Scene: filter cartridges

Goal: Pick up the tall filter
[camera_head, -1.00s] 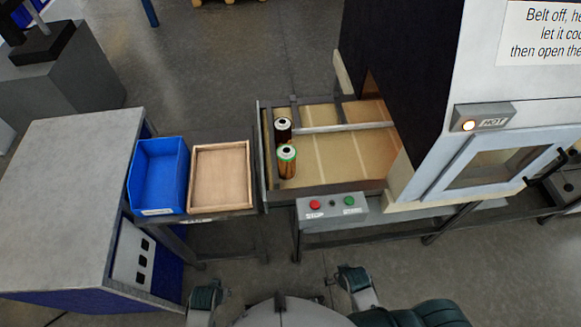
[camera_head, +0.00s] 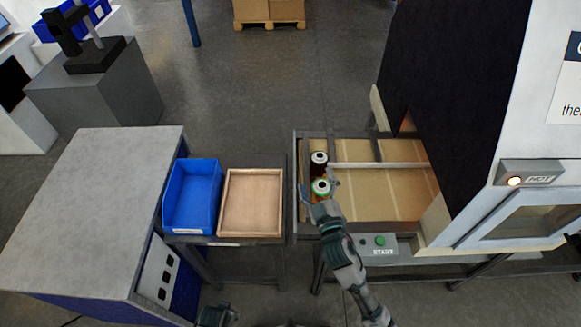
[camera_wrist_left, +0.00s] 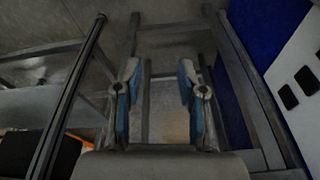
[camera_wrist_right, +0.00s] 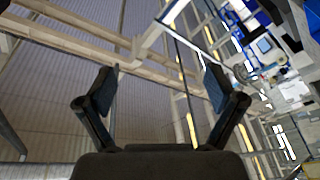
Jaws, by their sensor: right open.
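Two upright cylindrical filters stand on the tan belt at its left end in the head view. One has a white and dark top (camera_head: 319,159) and a dark body. I cannot tell surely which is taller. My right gripper (camera_head: 321,195) is open at the near side of the green-rimmed filter, hiding its body. The right wrist view shows the spread fingers (camera_wrist_right: 160,88) with nothing between them. My left gripper (camera_wrist_left: 160,85) is open and empty, low near the bottom edge of the head view.
A blue bin (camera_head: 192,200) and a shallow wooden tray (camera_head: 223,205) stand left of the belt (camera_head: 385,190). The belt has a dark frame and a pale rail (camera_head: 380,165). A control box with a green button (camera_head: 380,241) is on its near side. The oven housing rises at right.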

